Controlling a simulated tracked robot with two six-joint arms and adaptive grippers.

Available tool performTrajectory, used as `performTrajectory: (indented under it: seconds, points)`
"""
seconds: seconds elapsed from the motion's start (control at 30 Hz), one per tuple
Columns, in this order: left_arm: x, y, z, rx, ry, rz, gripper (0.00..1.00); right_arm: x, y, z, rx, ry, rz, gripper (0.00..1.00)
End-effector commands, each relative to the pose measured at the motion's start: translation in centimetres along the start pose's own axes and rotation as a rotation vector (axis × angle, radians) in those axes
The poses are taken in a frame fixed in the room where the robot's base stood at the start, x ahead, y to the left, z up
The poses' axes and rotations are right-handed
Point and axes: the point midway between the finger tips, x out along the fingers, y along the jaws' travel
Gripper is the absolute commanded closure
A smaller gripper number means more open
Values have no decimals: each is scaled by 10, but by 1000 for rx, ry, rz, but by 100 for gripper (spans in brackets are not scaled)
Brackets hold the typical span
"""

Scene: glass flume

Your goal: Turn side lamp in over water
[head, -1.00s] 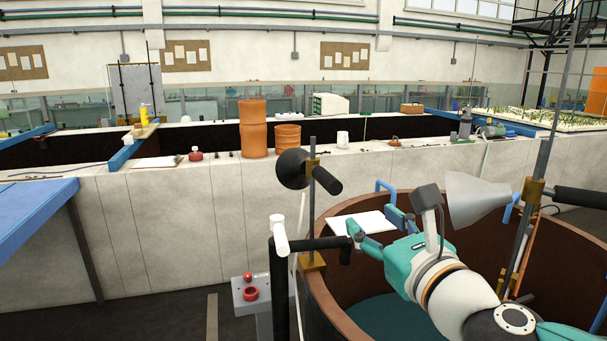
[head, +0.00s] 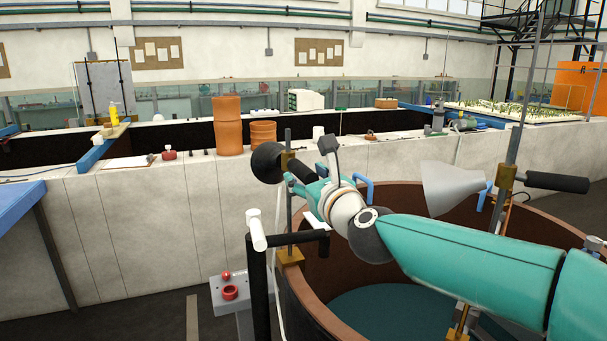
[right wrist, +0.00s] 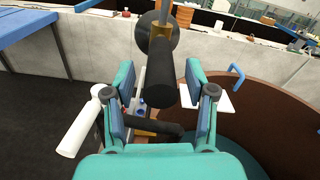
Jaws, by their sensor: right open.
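A black round lamp (head: 265,163) sits on a post at the near-left rim of a round brown tank with dark teal water (head: 370,305). Its black handle shows in the right wrist view (right wrist: 166,88), pointing towards me between the spread fingers. My right gripper (right wrist: 163,78) is open, with no finger visibly closed on the handle. In the head view the right gripper (head: 298,188) is beside this lamp, partly covering the handle. A grey cone-shaped lamp (head: 450,188) with a black handle (head: 558,182) is on another post at the right. My left gripper is out of view.
A black post with a white-ended bar (head: 257,235) stands in front of the tank. A control box with red buttons (head: 228,300) is left of it. A white sheet (right wrist: 218,102) and blue hooked rail (right wrist: 237,72) are at the tank rim. A concrete flume wall (head: 130,220) runs behind.

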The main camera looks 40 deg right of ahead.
Motion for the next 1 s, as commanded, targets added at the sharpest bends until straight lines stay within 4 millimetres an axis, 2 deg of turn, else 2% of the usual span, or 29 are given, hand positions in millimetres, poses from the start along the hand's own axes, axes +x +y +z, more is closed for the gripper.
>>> performTrajectory:
  seconds: [0.2,0.5,0.83,1.0]
  points:
    - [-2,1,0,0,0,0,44,16,0,0,0,0,1,44]
    - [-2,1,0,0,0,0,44,17,1,0,0,0,1,46]
    - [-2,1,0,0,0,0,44,17,1,0,0,0,2,100]
    - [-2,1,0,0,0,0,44,17,1,0,0,0,2,100]
